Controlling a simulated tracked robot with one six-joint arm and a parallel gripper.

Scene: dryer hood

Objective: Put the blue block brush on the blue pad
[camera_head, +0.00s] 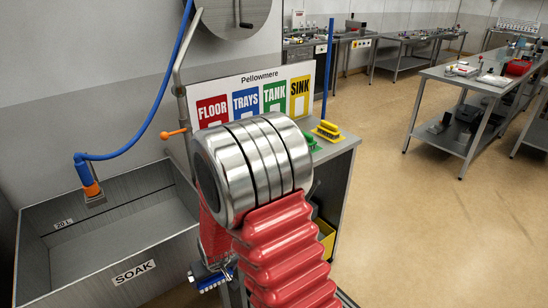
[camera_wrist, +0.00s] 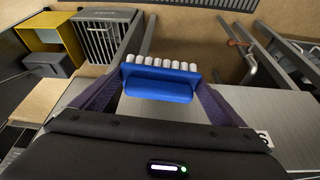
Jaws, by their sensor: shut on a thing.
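The blue block brush (camera_wrist: 158,88) is between the two dark fingers of my gripper (camera_wrist: 157,95) in the wrist view. Its white bristles point away from the wrist. In the head view the brush (camera_head: 208,280) shows low at the left of my red arm, and my gripper (camera_head: 222,267) is shut on it, partly hidden by the arm. They are beside the right end of the soak sink, below the bench top. I do not see the blue pad; my arm covers the part of the bench below the TRAYS sign (camera_head: 245,102).
A yellow brush (camera_head: 327,130) and a green brush (camera_head: 310,141) are on the bench (camera_head: 335,150). The steel soak sink (camera_head: 150,273) is at the left, with a blue hose (camera_head: 165,100) hanging above it. A blue pole (camera_head: 328,70) rises behind the bench. Open floor lies to the right.

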